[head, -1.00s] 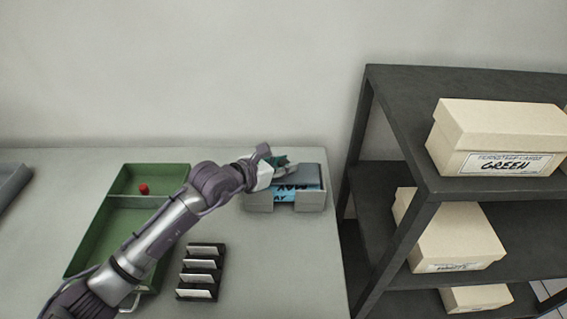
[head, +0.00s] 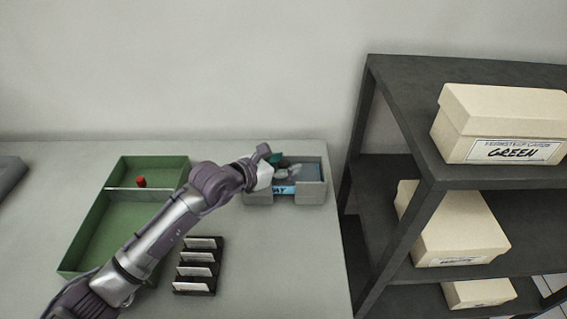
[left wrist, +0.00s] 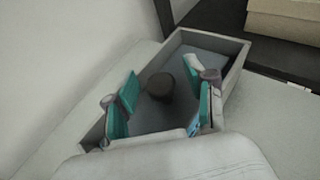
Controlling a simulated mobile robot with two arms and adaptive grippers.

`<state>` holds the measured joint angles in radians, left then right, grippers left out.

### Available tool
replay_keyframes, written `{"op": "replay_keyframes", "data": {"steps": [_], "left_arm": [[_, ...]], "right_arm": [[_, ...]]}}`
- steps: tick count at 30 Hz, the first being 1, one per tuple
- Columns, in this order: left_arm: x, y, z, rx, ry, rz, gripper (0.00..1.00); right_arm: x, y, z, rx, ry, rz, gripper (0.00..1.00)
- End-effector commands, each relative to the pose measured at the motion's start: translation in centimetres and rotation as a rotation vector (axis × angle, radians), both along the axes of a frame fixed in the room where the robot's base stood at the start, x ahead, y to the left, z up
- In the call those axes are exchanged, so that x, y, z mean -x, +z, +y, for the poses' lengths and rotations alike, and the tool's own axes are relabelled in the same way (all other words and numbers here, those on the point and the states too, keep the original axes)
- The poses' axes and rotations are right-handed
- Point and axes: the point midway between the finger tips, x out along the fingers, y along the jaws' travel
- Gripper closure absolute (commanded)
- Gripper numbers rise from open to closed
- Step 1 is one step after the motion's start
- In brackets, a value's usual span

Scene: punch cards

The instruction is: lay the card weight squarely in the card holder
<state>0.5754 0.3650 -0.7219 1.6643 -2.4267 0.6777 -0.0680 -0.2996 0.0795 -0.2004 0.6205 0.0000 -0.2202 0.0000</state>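The card holder (head: 313,192) is a grey open box at the back right of the table; its wall also shows in the left wrist view (left wrist: 240,68). The card weight, a blue-grey plate with a dark round knob (left wrist: 160,86), lies inside the holder's walls; part of its plate shows in the head view (head: 312,172). A blue card label (head: 284,190) shows at the holder's front opening. My left gripper (left wrist: 167,95) is open over the holder, its teal-padded fingers either side of the knob and apart from it. The near end of the plate is partly hidden. My right gripper is not in view.
A green tray (head: 78,243) with a red object (head: 141,182) stands left of my arm. A black rack (head: 197,291) of white cards stands near the front. A dark shelf (head: 408,110) with cream boxes (head: 500,120) rises close to the holder's right.

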Motion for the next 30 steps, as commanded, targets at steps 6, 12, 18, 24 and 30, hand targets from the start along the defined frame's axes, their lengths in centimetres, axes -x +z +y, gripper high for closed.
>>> {"op": "replay_keyframes", "data": {"steps": [6,12,18,24,30], "left_arm": [[0.1,-0.3,0.0,-0.004,0.0,0.006,0.42],[0.7,0.1,0.8,-0.003,0.0,0.004,0.42],[3.2,1.6,3.3,-0.004,0.001,0.002,0.42],[6.0,3.3,6.0,-0.004,0.001,0.002,0.42],[7.5,4.2,7.5,-0.003,0.001,0.003,0.42]], "right_arm": [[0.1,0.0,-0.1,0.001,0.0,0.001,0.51],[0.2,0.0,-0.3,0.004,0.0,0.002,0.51],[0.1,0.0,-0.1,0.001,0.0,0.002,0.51],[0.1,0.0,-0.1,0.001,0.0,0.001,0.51],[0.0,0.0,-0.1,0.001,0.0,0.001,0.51]]}}
